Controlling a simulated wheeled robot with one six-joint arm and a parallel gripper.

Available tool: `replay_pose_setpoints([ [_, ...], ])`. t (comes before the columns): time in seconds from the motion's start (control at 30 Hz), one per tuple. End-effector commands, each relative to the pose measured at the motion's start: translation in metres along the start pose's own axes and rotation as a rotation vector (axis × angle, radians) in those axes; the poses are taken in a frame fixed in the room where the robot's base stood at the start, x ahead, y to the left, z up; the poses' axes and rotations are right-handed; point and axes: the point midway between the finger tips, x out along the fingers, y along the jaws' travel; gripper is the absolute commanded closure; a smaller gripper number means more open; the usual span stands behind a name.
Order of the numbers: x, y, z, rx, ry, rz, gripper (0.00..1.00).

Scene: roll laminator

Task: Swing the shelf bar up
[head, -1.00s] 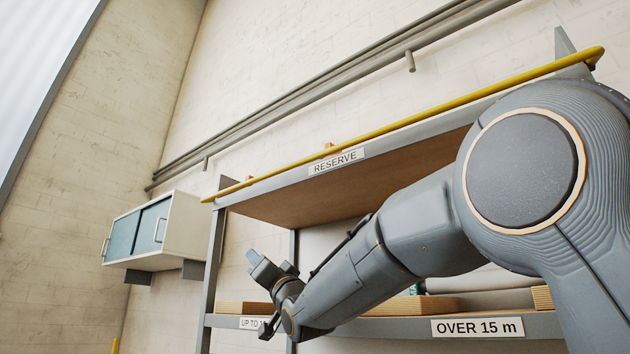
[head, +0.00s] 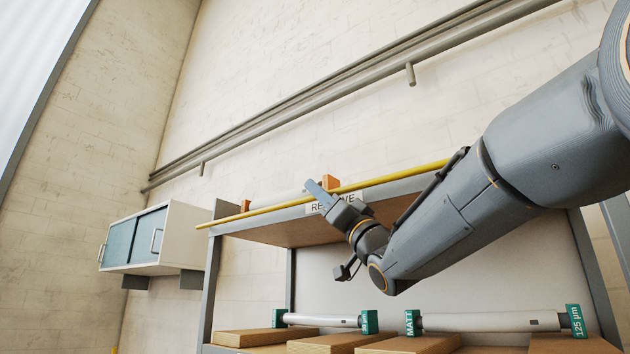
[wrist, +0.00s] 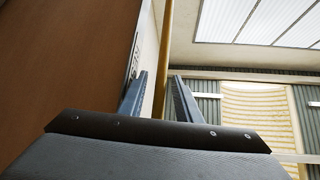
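The shelf bar is a long yellow bar (head: 270,208) running along the front edge of the top shelf, which is marked RESERVE. My gripper (head: 322,192) is at the bar's middle, in front of the partly covered RESERVE label (head: 330,203). In the wrist view, the yellow bar (wrist: 163,60) runs lengthwise in the gap between the two fingers of my gripper (wrist: 160,95). The fingers are apart, with space visible on both sides of the bar, so the gripper is open. My arm hides the bar's right end in the head view.
Small orange blocks (head: 330,182) stand on the top shelf behind the bar. Below, film rolls with green ends (head: 490,321) and cardboard boxes (head: 409,344) sit on the lower shelf. Pipes (head: 330,100) run along the wall above. A wall cabinet (head: 178,240) hangs at left.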

Motion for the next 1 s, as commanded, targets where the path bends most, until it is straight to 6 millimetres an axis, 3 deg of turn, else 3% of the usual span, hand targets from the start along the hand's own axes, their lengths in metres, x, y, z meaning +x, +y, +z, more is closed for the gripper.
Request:
replay_pose_setpoints([
  [0.2, 0.026, -0.001, -0.001, 0.000, 0.000, 0.000, 0.69],
  [0.57, 0.031, 0.000, 0.001, 0.000, 0.000, 0.001, 0.69],
  [0.77, 0.031, 0.000, 0.000, 0.000, 0.000, 0.001, 1.00],
  [1.0, 0.031, 0.000, 0.001, 0.001, 0.000, 0.001, 1.00],
])
